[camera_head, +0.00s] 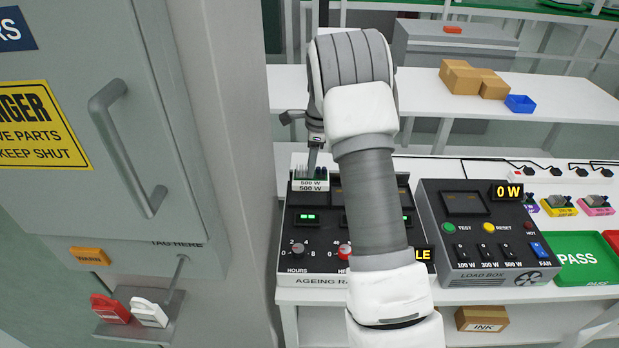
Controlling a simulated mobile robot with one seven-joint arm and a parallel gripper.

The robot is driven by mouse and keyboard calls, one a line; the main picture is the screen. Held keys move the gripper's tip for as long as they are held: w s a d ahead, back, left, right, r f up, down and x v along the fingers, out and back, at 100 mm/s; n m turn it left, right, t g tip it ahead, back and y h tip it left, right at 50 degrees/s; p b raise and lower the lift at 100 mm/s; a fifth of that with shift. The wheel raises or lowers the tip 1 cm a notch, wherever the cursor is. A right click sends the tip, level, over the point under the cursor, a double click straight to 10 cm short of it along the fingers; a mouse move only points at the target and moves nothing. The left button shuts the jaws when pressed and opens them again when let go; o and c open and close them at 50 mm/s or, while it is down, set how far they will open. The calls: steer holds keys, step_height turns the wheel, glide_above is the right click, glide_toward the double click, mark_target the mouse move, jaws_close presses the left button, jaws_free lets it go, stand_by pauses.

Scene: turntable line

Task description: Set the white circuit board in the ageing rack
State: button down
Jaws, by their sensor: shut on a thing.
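The ageing rack (318,281) is the dark box on the bench at picture centre, with two knobs and small green displays on its front. My gripper (312,166) points down over the rack's back left part. It is shut on the white circuit board (305,179), a small piece with a pale edge marked 500 W, upright at the rack's left slot. A second 500 W label shows just below it. I cannot tell how deep the board sits. My arm hides the middle of the rack.
A grey cabinet (190,120) with a handle stands close on the left. The load box (490,235) is right of the rack, with a green PASS tray (583,245) beyond. Cardboard boxes (463,78) and a blue bin (520,103) lie on the bench behind.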

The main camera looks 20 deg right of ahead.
steer(key=shift+s+a+f, duration=0.1)
steer(key=shift+a+f, duration=0.2)
steer(key=shift+f, duration=1.9)
steer(key=shift+f, duration=0.1)
steer(key=shift+f, duration=0.25)
steer(key=c, duration=0.5)
jaws_free()
